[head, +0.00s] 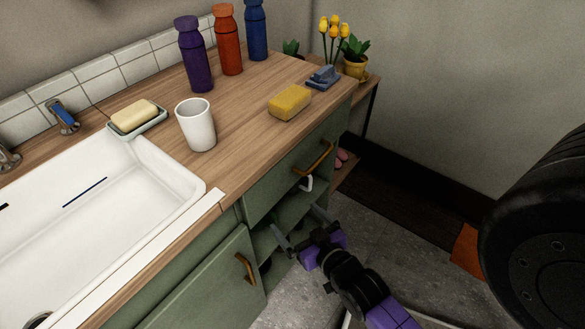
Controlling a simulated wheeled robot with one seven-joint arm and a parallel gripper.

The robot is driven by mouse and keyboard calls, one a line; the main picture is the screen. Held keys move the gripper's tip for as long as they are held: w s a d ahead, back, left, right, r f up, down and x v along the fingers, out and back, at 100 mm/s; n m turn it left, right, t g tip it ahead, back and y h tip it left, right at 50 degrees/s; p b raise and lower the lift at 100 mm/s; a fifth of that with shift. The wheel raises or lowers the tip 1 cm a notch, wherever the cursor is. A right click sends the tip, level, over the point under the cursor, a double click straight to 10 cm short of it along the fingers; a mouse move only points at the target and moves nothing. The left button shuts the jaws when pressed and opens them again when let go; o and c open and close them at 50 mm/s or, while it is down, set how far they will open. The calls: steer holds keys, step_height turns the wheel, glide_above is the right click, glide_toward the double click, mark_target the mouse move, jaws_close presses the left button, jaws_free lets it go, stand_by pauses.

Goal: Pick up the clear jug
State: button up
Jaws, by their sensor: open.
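I cannot make out a clear jug for certain. A small pale curved piece (306,183), like a handle, shows at the open shelf under the drawer; I cannot tell whether it belongs to the jug. My gripper (295,218) is open, its two fingers apart and pointing at the open shelf (267,243) in the green cabinet front. Nothing shows held between the fingers. The pale piece is just beyond the fingertips in the picture. The inside of the shelf is dark and partly hidden by the counter edge and my gripper.
The wooden counter (240,110) holds a white cup (196,125), a yellow sponge (290,103), a soap dish (150,124), a blue-grey object (323,77) and purple, red and blue bottles. A white sink (100,200) is at left. Brass handles (246,268) stick out from the cabinet. Grey floor lies right.

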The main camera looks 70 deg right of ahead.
steer(key=d+f+m+g+p, duration=0.2)
steer(key=d+f+g+p, duration=0.15)
steer(key=d, duration=0.75)
steer(key=w+d+f+b, duration=0.3)
steer(key=w+d, duration=0.8)
steer(key=shift+w+d+f+h+b, duration=0.15)
steer(key=shift+w+d+h+b, duration=0.05)
steer(key=shift+d+h+b, duration=0.15)
steer(key=c, duration=1.9)
